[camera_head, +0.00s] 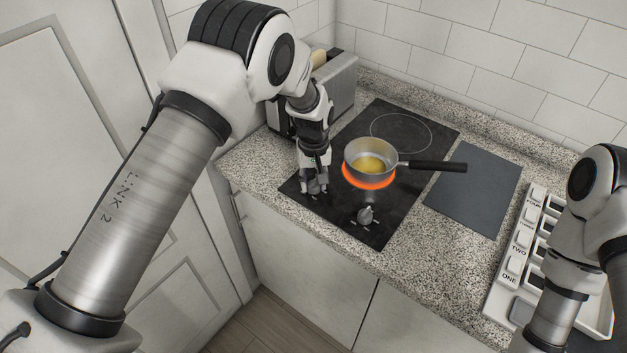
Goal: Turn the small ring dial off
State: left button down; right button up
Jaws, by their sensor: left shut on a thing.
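My left gripper (314,184) points down at the front left of the black cooktop (411,190). It is shut on a dial there, which its fingers mostly hide. Another dial (366,215), grey, stands uncovered at the cooktop's front right. The front ring (369,181) glows orange-red under a small steel saucepan (359,153) with yellow contents and a black handle to the right. The back ring (400,130) is dark and bare. I cannot read the dial markings. My right arm shows at the right edge, but its gripper is out of view.
A toaster (345,85) with bread stands behind my left arm. A dark grey board (473,190) lies right of the cooktop, under the pan handle's end. A white labelled tray (497,286) lies at the right. Speckled counter (419,270) is clear in front.

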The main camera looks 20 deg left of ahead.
aim_at(314, 181)
pick_arm(q)
jog(key=shift+s+f, duration=0.2)
jog(key=shift+s, duration=0.05)
jog(key=c, duration=0.8)
grip_release()
jog(key=shift+o, duration=0.2)
jog(key=shift+w, duration=0.15)
jog(key=shift+r, duration=0.1)
jog(key=shift+r, duration=0.2)
notch_tip(314, 181, up, 12)
jog(key=shift+f, duration=0.25)
